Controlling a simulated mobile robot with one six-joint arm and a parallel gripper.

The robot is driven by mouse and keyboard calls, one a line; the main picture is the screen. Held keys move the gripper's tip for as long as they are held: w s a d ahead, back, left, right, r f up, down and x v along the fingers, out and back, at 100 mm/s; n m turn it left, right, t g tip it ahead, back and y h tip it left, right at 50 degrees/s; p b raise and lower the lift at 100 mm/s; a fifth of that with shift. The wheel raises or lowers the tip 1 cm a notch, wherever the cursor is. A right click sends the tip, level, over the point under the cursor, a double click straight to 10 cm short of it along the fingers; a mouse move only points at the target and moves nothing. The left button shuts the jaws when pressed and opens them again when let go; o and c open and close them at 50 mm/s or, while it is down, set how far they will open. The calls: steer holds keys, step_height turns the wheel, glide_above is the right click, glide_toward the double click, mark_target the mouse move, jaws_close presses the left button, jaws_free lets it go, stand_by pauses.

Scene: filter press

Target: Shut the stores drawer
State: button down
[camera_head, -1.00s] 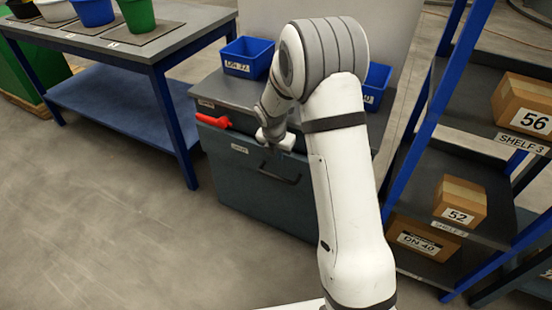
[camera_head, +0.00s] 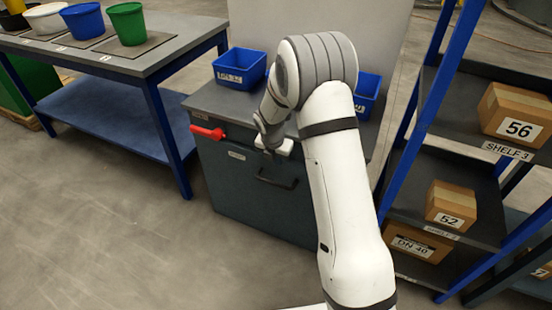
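The stores drawer (camera_head: 237,170) is a dark grey-blue front in the cabinet, below the grey worktop, with a small white label and a dark bar handle (camera_head: 277,183). The front looks close to the cabinet, but I cannot tell whether a gap is left. My gripper (camera_head: 272,152) is just above the handle at the drawer's top edge, partly hidden by my wrist. Its fingers are too small and dark to read, and I cannot tell whether it touches the drawer.
A red lever (camera_head: 207,132) sticks out at the cabinet's upper left. Blue bins (camera_head: 239,68) stand on the worktop (camera_head: 207,97). A blue-legged table (camera_head: 140,65) with buckets is left; a shelf rack with cartons (camera_head: 451,205) is close right. Floor in front and left is clear.

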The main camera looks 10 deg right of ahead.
steer(key=shift+w+d+r, duration=0.15)
steer(key=shift+w+d, duration=0.1)
steer(key=shift+a, duration=0.1)
steer(key=s+r+m+p, duration=0.3)
steer(key=s+r+p, duration=0.15)
steer(key=r, duration=0.55)
steer(key=s+r+m+p, duration=0.35)
steer(key=s+r, duration=0.25)
steer(key=r, duration=0.4)
steer(key=s+d+r+m+p, duration=0.2)
steer(key=s+r+m+p, duration=0.4)
steer(key=s+r+m, duration=0.5)
steer(key=s+d+r+m+y+p, duration=0.1)
steer(key=s+d+r+m+p, duration=0.2)
steer(key=s+r+m+p, duration=0.4)
steer(key=s+r+m, duration=0.5)
steer(key=s, duration=0.1)
steer(key=shift+y, duration=0.3)
